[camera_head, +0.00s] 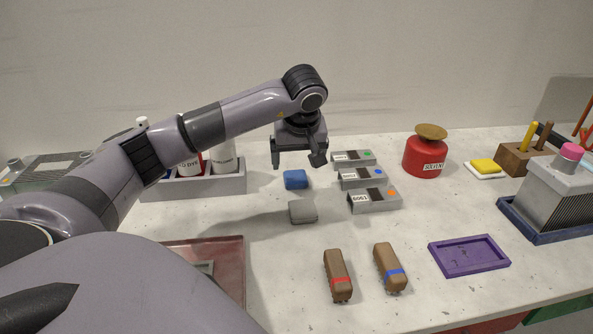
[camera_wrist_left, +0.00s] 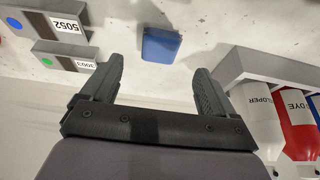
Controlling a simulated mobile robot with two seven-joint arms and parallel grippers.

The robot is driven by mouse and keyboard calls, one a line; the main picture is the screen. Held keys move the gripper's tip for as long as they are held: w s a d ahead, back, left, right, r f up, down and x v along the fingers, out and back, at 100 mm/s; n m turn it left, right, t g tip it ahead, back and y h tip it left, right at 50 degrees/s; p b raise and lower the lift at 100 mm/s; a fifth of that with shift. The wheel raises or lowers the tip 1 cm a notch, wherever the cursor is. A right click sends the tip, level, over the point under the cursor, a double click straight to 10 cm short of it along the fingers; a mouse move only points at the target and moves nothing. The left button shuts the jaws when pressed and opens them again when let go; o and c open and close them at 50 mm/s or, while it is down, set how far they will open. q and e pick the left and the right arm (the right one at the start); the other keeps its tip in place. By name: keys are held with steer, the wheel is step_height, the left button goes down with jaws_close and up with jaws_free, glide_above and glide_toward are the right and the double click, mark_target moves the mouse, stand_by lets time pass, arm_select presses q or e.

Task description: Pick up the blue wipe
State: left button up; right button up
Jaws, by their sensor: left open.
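The blue wipe (camera_head: 296,179) is a small folded pad lying on the white counter, just left of the grey labelled boxes. My left gripper (camera_head: 298,163) is open and empty, with its fingers pointing down above and a little behind the blue wipe. In the left wrist view the blue wipe (camera_wrist_left: 161,45) lies beyond the two spread fingertips (camera_wrist_left: 160,78), apart from them. My right gripper is not in view.
A grey wipe (camera_head: 303,212) lies in front of the blue one. Several grey labelled boxes (camera_head: 372,202) stand to the right. A grey bottle rack (camera_head: 205,186) is at left. Two brushes (camera_head: 339,275) and a purple tray (camera_head: 468,256) lie nearer. A red solvent can (camera_head: 425,157) stands behind.

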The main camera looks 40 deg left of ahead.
mark_target(296, 176)
arm_select(q)
steer(key=shift+x, duration=3.55)
steer(key=shift+a, duration=0.1)
steer(key=c, duration=1.1)
